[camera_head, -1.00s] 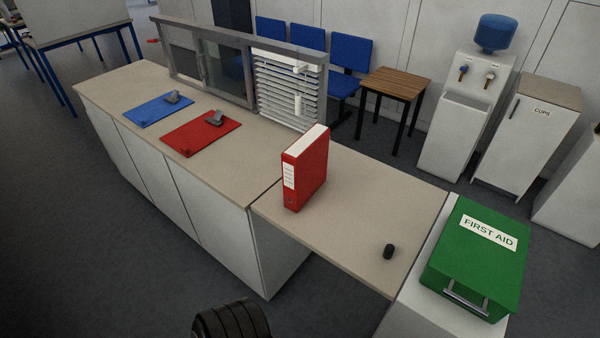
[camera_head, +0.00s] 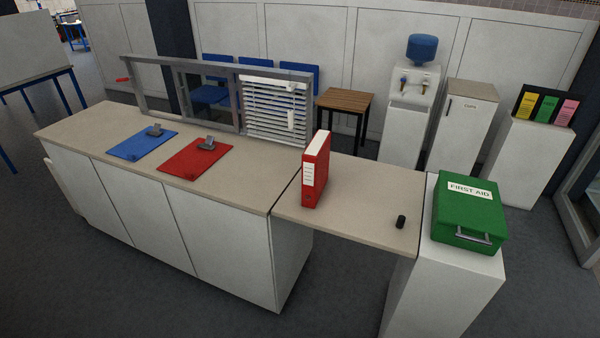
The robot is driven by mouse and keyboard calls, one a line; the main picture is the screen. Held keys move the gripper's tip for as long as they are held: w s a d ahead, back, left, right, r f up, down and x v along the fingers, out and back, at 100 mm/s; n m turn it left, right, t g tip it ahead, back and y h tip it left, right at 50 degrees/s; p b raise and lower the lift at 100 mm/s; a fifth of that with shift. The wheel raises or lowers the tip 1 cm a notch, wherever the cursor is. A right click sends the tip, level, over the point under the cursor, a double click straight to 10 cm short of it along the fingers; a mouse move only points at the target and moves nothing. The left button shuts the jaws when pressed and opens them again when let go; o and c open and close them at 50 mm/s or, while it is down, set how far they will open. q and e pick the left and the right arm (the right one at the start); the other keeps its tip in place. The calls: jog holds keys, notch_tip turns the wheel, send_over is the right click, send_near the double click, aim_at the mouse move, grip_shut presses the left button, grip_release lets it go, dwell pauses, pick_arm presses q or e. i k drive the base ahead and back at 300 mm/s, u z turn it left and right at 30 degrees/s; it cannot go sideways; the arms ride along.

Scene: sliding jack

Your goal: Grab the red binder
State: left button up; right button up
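The red binder (camera_head: 316,170) stands upright on the lower right section of the counter (camera_head: 352,222), near the seam with the longer section. Its narrow spine with a white label faces toward me, and its white page edges show on top. Nothing touches it. Neither of my grippers is in the camera_head view.
A small black object (camera_head: 401,221) lies right of the binder. A green first aid box (camera_head: 468,214) sits on a white pedestal beyond it. Red (camera_head: 195,161) and blue (camera_head: 141,145) clipboards lie left. A framed window with blinds (camera_head: 276,108) stands behind. Grey floor in front is clear.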

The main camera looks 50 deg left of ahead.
aim_at(315, 159)
jog(key=u, duration=1.7)
